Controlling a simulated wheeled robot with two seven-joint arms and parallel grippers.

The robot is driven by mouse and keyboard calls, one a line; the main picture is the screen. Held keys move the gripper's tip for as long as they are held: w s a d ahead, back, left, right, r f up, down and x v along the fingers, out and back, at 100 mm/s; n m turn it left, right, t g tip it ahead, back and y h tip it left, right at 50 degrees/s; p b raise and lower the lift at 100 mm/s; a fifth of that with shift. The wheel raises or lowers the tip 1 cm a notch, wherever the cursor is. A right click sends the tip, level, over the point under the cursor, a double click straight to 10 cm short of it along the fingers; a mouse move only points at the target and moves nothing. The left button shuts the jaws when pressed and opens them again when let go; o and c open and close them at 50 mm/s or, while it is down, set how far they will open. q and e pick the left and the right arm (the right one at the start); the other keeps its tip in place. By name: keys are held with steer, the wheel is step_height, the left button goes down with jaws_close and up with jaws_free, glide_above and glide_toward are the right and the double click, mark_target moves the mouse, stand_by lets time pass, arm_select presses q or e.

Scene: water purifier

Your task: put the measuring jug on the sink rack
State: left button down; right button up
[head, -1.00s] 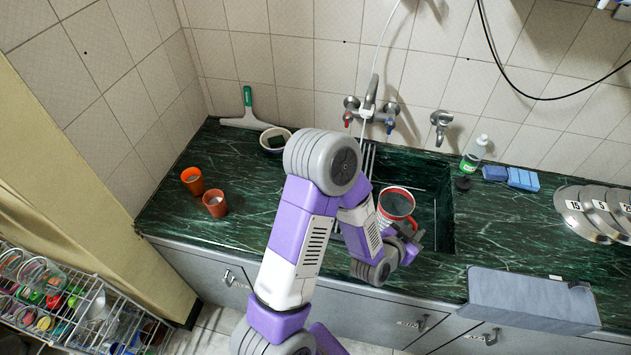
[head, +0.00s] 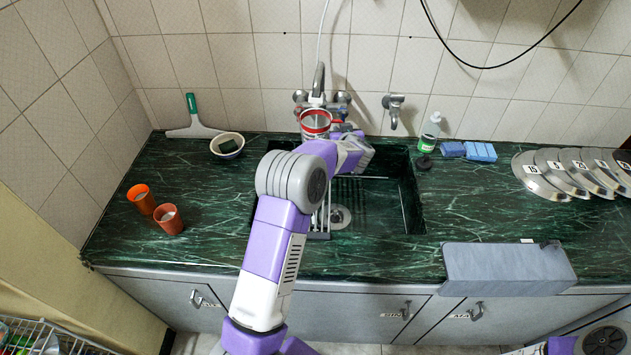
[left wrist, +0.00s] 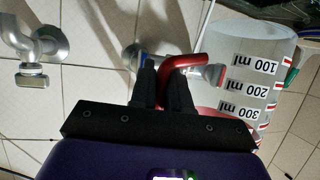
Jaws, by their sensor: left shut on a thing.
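The measuring jug (head: 316,124), clear with a red rim, is held up in front of the tap at the back of the sink in the head view. My left gripper (head: 345,134) is just right of it, partly hidden by my own arm. In the left wrist view, the fingers (left wrist: 165,85) are shut on the red handle (left wrist: 185,62), and the jug's body (left wrist: 252,75) shows its ml marks. The sink rack (head: 320,218) shows as bars at the left of the sink; my arm hides much of it. My right gripper is out of view.
Two orange cups (head: 168,218) and a bowl (head: 227,145) stand left of the sink. The tap (head: 318,80) is close behind the jug. The sink's right part is clear.

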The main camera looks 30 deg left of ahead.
arm_select(q)
step_height(320, 180, down, 10)
steer(key=b, duration=0.4)
steer(key=shift+w+a+r, duration=0.15)
steer(key=shift+w+r, duration=0.1)
steer(key=shift+w, duration=0.05)
steer(key=shift+f, duration=0.1)
steer(key=c, duration=1.1)
jaws_free()
